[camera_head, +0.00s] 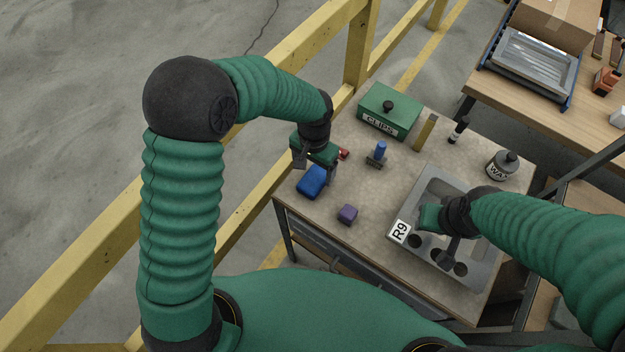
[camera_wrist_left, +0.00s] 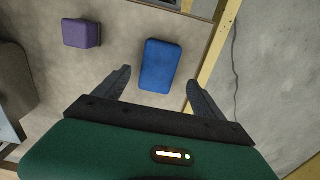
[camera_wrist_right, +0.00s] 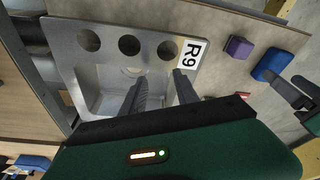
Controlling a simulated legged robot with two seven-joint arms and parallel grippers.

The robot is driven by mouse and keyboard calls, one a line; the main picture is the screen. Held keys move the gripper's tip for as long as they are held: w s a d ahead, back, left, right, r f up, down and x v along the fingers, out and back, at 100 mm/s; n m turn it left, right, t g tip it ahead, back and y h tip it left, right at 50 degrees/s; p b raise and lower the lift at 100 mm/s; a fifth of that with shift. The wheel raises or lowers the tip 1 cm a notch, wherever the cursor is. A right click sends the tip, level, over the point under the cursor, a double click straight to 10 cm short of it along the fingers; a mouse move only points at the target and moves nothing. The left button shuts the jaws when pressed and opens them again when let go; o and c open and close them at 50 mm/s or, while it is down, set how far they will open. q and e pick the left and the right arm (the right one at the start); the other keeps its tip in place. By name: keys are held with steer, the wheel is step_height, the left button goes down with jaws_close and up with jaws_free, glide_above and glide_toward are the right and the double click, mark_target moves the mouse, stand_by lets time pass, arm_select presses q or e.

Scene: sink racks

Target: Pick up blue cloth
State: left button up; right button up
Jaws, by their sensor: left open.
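The blue cloth (camera_head: 312,181) is a folded, block-like piece lying flat on the table near its left edge. In the left wrist view the cloth (camera_wrist_left: 160,66) lies ahead of and between the fingertips. My left gripper (camera_head: 315,170) is open and empty, just above and behind the cloth; I cannot tell the exact height. Its fingers also show in the left wrist view (camera_wrist_left: 158,78). My right gripper (camera_wrist_right: 160,78) is open and empty over the grey metal sink tray marked R9 (camera_head: 408,196). The cloth also shows in the right wrist view (camera_wrist_right: 272,64).
A purple block (camera_head: 347,214) sits right of the cloth. A small red item (camera_head: 343,153), a blue-handled brush (camera_head: 380,151) and a green CLIPS box (camera_head: 390,110) stand behind. A yellow rail (camera_head: 250,205) runs along the table's left side.

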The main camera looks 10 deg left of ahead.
mark_target(314, 179)
arm_select(q)
steer(key=f, duration=0.3)
steer(key=d+f, duration=0.1)
steer(key=shift+s+f, duration=0.15)
steer(key=shift+s, duration=0.15)
steer(key=shift+a+f, duration=0.2)
steer(key=shift+f, duration=0.05)
steer(key=shift+w+a+f, duration=0.1)
steer(key=shift+a, duration=0.4)
steer(key=c, duration=0.4)
steer(key=shift+d, duration=0.4)
steer(key=c, duration=0.7)
steer(key=shift+d, duration=0.1)
steer(key=c, duration=0.3)
steer(key=shift+c, duration=0.2)
